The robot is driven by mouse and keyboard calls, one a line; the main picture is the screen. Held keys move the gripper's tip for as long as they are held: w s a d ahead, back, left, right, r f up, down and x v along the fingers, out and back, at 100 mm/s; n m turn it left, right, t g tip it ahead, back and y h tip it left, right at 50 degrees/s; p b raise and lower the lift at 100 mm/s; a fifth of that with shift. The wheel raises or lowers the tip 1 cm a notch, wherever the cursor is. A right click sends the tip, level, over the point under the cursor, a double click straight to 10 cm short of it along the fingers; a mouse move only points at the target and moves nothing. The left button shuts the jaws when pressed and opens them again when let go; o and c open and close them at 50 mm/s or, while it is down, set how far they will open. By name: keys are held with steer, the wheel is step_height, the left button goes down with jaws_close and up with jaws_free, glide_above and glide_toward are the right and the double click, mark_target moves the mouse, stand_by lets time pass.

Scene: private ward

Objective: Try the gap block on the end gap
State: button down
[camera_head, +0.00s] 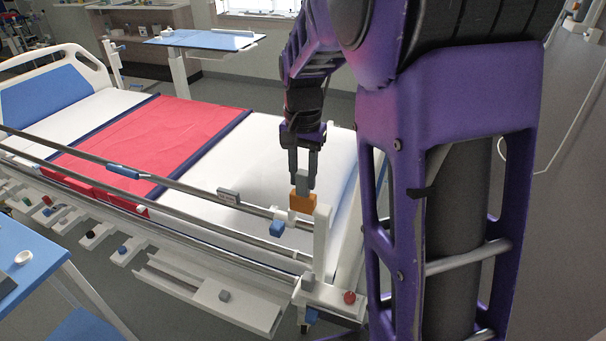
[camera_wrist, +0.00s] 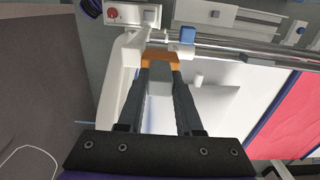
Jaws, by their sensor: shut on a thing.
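The gap block is an orange block (camera_head: 302,203) on a grey grip piece (camera_head: 302,181). My gripper (camera_head: 303,174) points down and is shut on the grey piece, with the orange part below the fingertips. In the wrist view my gripper (camera_wrist: 160,72) has the grey piece between its fingers and the orange block (camera_wrist: 160,54) just beyond them. The orange block is at the end of the bed's side rail (camera_head: 180,187), beside the white end post (camera_head: 322,240). The end gap is largely hidden behind the block; I cannot tell whether the block is inside it or touching its sides.
A blue latch (camera_head: 277,229) sits on the rail near the block. A red knob (camera_head: 349,297) is on the bed's lower corner. The bed has a red sheet (camera_head: 150,140). A blue-topped table (camera_head: 25,265) stands at left, an overbed table (camera_head: 205,40) behind.

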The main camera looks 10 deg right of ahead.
steer(key=shift+r, duration=0.1)
stand_by(0.3)
steer(key=shift+r+p, duration=2.1)
steer(key=shift+r, duration=1.35)
steer(key=shift+s, duration=0.1)
